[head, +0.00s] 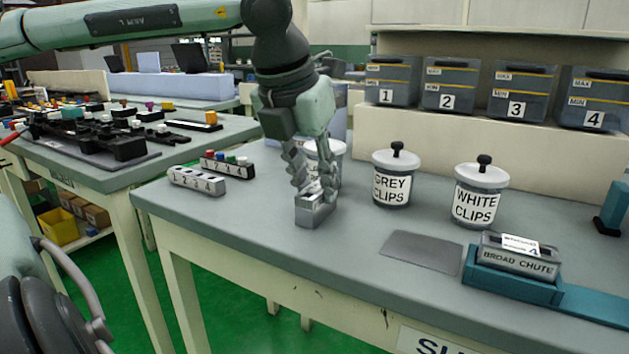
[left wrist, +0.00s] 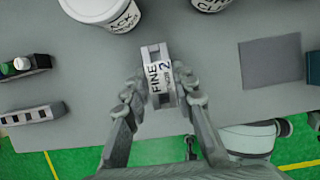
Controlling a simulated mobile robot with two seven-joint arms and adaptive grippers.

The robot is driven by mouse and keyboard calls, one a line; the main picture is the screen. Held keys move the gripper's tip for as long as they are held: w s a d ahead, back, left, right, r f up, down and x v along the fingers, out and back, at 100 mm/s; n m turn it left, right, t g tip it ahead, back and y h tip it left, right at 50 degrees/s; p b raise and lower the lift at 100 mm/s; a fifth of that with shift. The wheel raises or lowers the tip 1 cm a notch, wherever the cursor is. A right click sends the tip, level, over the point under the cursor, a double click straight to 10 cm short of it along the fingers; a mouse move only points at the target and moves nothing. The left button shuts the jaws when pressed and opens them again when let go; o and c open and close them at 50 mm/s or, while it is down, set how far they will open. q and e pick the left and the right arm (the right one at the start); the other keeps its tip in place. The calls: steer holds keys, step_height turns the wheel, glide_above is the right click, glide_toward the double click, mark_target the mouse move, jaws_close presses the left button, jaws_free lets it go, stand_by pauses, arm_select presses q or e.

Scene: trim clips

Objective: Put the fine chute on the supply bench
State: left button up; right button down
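The fine chute (head: 315,212) is a small grey metal block at the front of the supply bench (head: 250,225), and it looks to be at the bench top. In the left wrist view its label reads FINE and 2 (left wrist: 157,76). My left gripper (head: 314,184) points down over it, one finger on each side. In the left wrist view the fingertips (left wrist: 160,88) appear to press against the chute's sides. The chute's underside is hidden, so contact with the bench is unclear. My right gripper is not in view.
Grey clips (head: 391,188) and white clips (head: 480,205) jars stand to the right; another jar is behind my gripper. The broad chute (head: 518,262) sits in a teal holder (head: 512,286). A dark grey pad (head: 421,252) is bare. Numbered racks (head: 197,181) lie to the left.

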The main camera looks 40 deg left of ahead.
arm_select(q)
steer(key=o, duration=0.4)
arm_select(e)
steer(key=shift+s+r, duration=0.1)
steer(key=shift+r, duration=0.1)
arm_select(q)
steer(key=shift+r, duration=0.15)
steer(key=shift+s+r, duration=0.1)
steer(key=shift+r, duration=0.2)
steer(key=p+v, duration=0.1)
steer(key=v, duration=1)
steer(key=shift+s+d+r, duration=0.1)
steer(key=shift+s+r, duration=0.1)
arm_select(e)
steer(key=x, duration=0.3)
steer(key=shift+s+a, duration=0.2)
